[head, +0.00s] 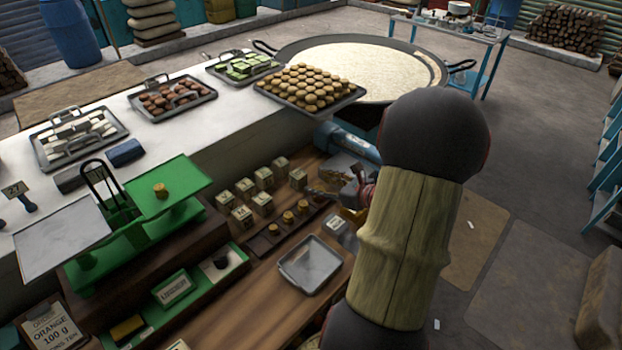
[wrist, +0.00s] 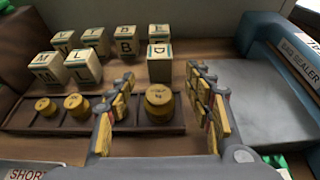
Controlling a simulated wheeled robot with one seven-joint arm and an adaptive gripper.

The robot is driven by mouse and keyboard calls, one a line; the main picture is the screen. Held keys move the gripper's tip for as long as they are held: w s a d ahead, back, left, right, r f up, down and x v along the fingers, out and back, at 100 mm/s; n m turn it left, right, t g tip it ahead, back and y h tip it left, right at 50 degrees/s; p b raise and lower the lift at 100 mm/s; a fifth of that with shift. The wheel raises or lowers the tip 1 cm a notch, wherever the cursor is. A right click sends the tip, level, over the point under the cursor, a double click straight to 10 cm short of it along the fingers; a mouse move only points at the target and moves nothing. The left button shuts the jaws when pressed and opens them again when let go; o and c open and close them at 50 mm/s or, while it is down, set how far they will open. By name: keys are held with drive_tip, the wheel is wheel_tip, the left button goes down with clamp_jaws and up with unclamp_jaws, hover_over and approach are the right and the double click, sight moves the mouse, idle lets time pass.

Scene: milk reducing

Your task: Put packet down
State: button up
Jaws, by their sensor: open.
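My gripper (head: 345,196) is over the wooden counter in the head view, partly hidden by my own arm. In the wrist view my gripper (wrist: 160,78) has its two yellow-padded fingers spread apart with nothing held between them. A brass weight (wrist: 159,103) and a lettered block marked D (wrist: 159,66) stand beyond the gap between the fingers. I cannot make out a packet in or under the gripper.
Several lettered blocks (head: 264,177) stand behind a dark holder with brass weights (head: 288,217). A metal tray (head: 310,265) lies in front. The green balance scale (head: 150,215) is at the left. A bag sealer (wrist: 285,60) is at the right of the wrist view. Sweets trays (head: 310,88) line the white counter.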

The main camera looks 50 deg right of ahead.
drive_tip(key=shift+s+r, duration=0.2)
drive_tip(key=shift+s, duration=0.35)
drive_tip(key=w+a+r+n+g+y, duration=0.2)
drive_tip(key=a+n, duration=0.3)
drive_tip(key=a, duration=0.4)
drive_tip(key=w+a+r+n+g+y, duration=0.1)
drive_tip(key=a+r+n+g+y, duration=0.1)
drive_tip(key=a+n, duration=0.55)
drive_tip(key=w+a+r+n+g+y, duration=0.1)
drive_tip(key=w+a+r+n+y, duration=0.2)
drive_tip(key=a, duration=0.8)
drive_tip(key=s+a+r+n+g+h, duration=0.1)
drive_tip(key=s+a+r+n+h, duration=0.1)
drive_tip(key=s+a+n, duration=0.4)
drive_tip(key=s+a+r+n+g+h, duration=0.1)
drive_tip(key=s+a+r+n+h, duration=0.2)
drive_tip(key=n, duration=1.2)
drive_tip(key=s+a+r, duration=0.2)
drive_tip(key=s+a, duration=0.1)
drive_tip(key=s, duration=0.1)
drive_tip(key=shift+s+r+n+g+h, duration=0.15)
drive_tip(key=shift+s+n+g+h, duration=0.15)
drive_tip(key=shift+n+g, duration=0.1)
